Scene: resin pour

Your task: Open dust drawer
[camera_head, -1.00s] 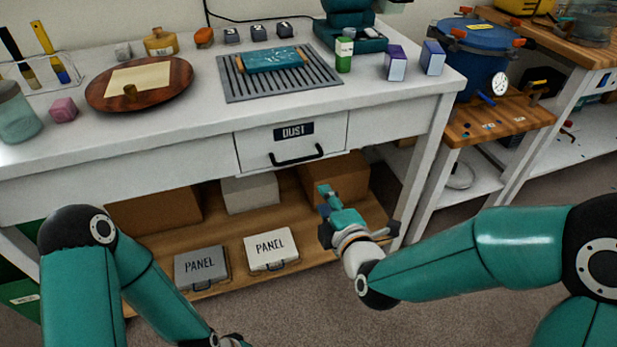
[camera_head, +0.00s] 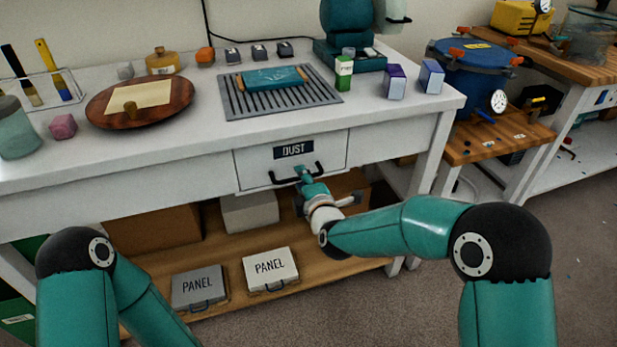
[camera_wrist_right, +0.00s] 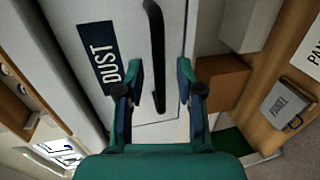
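The dust drawer (camera_head: 262,158) is a white front under the workbench top, closed flush, with a dark "DUST" label. Its black bar handle (camera_head: 284,179) runs across the lower part of the front. My right gripper (camera_head: 303,173) is at the right part of the handle in the head view. In the right wrist view my right gripper (camera_wrist_right: 158,82) is open, and the handle (camera_wrist_right: 157,60) lies between its two fingers, with gaps visible on both sides. The "DUST" label (camera_wrist_right: 100,52) is left of the fingers there. My left arm is at the lower left; its gripper is out of the frame.
The bench top holds a slatted grate (camera_head: 325,97) with a teal block, a round wooden board (camera_head: 178,101), and small boxes. Two "PANEL" cases (camera_head: 270,268) lie on the lower shelf (camera_head: 235,265). A blue pot (camera_head: 470,75) stands on the right side table. Floor in front is clear.

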